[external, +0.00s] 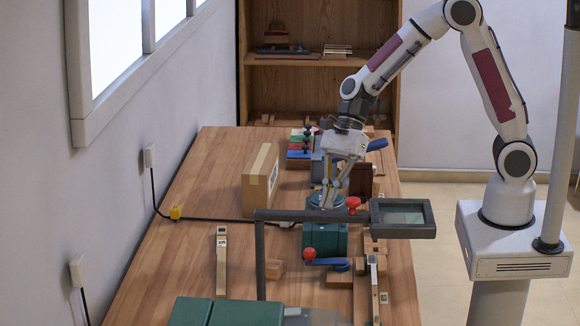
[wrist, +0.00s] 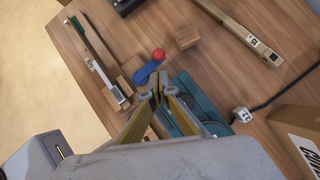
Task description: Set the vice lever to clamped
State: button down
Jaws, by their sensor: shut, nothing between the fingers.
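A teal vice-like block (external: 325,240) sits on the workbench, and it also shows in the wrist view (wrist: 208,112). A blue lever with a red ball knob (external: 309,254) sticks out low at its near side. In the wrist view the blue lever (wrist: 143,75) lies just beyond my fingertips, its red knob (wrist: 158,54) pointing away from them. My gripper (external: 326,206) is shut and empty, pointing down over the top of the teal block. In the wrist view my gripper (wrist: 157,88) partly hides the block. I cannot tell whether the fingertips touch anything.
A grey-framed magnifier (external: 404,217) on a bent arm crosses in front of the block. A cardboard box (external: 260,181) stands to the left. A small wooden block (wrist: 186,37) lies near the red knob. Another red knob (external: 353,203) is right of my fingers.

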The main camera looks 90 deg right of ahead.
jog(key=shift+x, duration=4.5)
jog(key=shift+w+a+n+g, duration=0.15)
jog(key=shift+a+n+g, duration=0.3)
jog(key=shift+n, duration=0.35)
